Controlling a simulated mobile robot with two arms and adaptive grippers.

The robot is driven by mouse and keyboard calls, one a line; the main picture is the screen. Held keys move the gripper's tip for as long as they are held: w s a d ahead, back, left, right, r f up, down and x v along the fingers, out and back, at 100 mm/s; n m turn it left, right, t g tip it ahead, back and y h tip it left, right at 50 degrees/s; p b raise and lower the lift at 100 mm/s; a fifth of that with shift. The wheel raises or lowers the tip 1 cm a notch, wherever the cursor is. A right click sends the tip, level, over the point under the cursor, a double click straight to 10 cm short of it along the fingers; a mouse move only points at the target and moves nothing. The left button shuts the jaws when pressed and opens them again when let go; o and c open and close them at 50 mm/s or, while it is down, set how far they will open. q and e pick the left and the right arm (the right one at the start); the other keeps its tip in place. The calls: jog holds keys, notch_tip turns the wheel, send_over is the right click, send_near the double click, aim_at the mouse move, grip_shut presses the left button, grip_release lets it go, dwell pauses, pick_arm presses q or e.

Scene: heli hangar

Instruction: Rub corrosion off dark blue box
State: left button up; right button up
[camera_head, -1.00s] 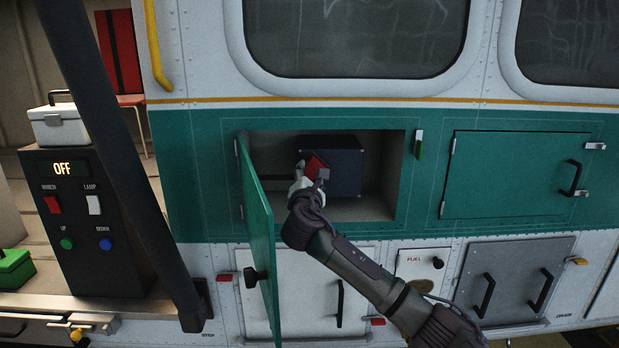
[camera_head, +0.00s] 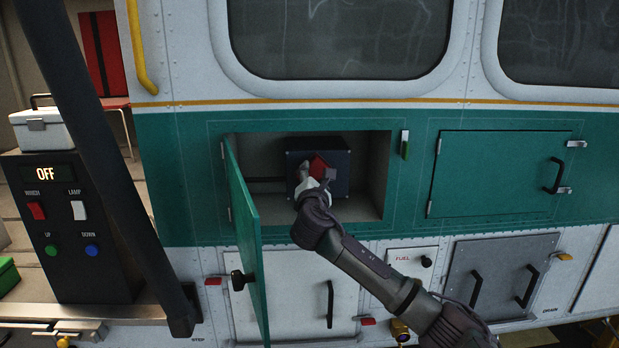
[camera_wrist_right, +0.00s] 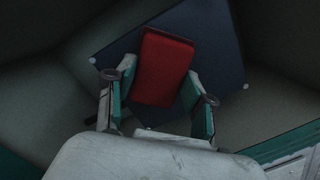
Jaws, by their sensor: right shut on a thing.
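The dark blue box (camera_head: 340,181) sits inside an open compartment in the green band of the helicopter's side. My right gripper (camera_head: 316,178) reaches into the compartment and is shut on a red block (camera_head: 320,165). In the right wrist view the red block (camera_wrist_right: 164,68) lies between the two fingers of my right gripper (camera_wrist_right: 158,104), in front of the dark blue box (camera_wrist_right: 215,45). The block overlaps the box's front face; I cannot tell whether they touch. No corrosion can be made out on the part of the box that shows. My left gripper is not in view.
The compartment's green door (camera_head: 245,235) hangs open on the left of the opening. A closed green door (camera_head: 495,175) is to the right. A dark control panel (camera_head: 70,225) reading OFF, with a white case (camera_head: 42,130) on top, stands at the left.

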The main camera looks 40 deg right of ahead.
aim_at(297, 177)
jog(key=shift+w+a+r, duration=0.1)
jog(key=shift+w+a, duration=0.45)
jog(key=shift+a, duration=0.35)
jog(key=shift+w+a, duration=0.55)
jog(key=shift+a, duration=0.3)
jog(key=shift+s, duration=0.1)
jog(key=shift+s+a+f, duration=0.2)
jog(key=shift+s+a, duration=0.15)
jog(key=shift+a, duration=0.1)
jog(key=v, duration=0.4)
jog(key=shift+s+d+r, duration=0.15)
jog(key=shift+s+r, duration=0.1)
jog(key=shift+s, duration=0.1)
jog(key=shift+v, duration=1.5)
jog(key=shift+d+r, duration=0.15)
